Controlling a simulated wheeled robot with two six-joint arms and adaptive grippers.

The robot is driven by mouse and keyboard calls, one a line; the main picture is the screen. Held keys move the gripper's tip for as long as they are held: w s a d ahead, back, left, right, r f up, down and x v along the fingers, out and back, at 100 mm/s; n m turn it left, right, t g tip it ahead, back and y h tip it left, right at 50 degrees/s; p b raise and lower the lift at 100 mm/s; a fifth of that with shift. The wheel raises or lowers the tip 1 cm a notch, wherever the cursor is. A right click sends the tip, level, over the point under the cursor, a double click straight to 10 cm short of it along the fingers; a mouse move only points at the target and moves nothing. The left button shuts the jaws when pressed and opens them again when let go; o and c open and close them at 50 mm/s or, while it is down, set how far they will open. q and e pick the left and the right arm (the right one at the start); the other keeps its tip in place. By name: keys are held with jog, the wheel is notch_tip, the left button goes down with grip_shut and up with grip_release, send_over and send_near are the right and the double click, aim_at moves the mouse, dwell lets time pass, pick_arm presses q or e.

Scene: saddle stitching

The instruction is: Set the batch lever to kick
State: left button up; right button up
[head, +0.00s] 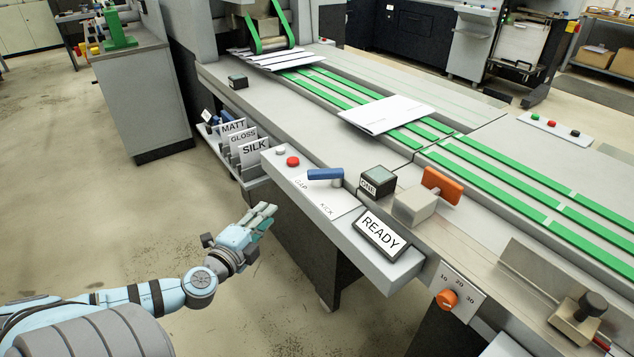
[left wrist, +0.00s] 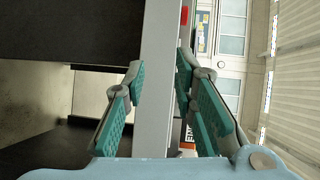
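The batch lever (head: 325,174) has a blue handle and lies sideways on a white plate (head: 317,195) on the grey front console. One label, hard to read, is by the handle's left end; "KICK" is printed nearer the plate's front edge. The handle lies by the far label, away from "KICK". My left gripper (head: 264,214) is in front of the console, left of the lever and apart from it. In the left wrist view its teal-padded fingers (left wrist: 163,95) are spread and empty, with a grey panel edge behind them. My right gripper is not in view.
A red button (head: 293,161) and a "READY" sign (head: 381,233) flank the lever on the console. A dark block (head: 378,180) and an orange handle (head: 442,186) stand behind. MATT, GLOSS and SILK cards (head: 253,150) stand at the left. Floor in front is clear.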

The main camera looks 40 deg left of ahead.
pick_arm(q)
jog(key=m+t+h, duration=0.2)
send_near(313, 177)
jog(key=w, duration=0.6)
jog(key=w+a+p, duration=0.1)
jog(key=w, duration=0.3)
jog(key=shift+r, duration=0.2)
jog(key=shift+w+f, duration=0.15)
jog(key=shift+w, duration=0.7)
jog(key=shift+c, duration=0.2)
jog(key=shift+a, duration=0.1)
grip_shut()
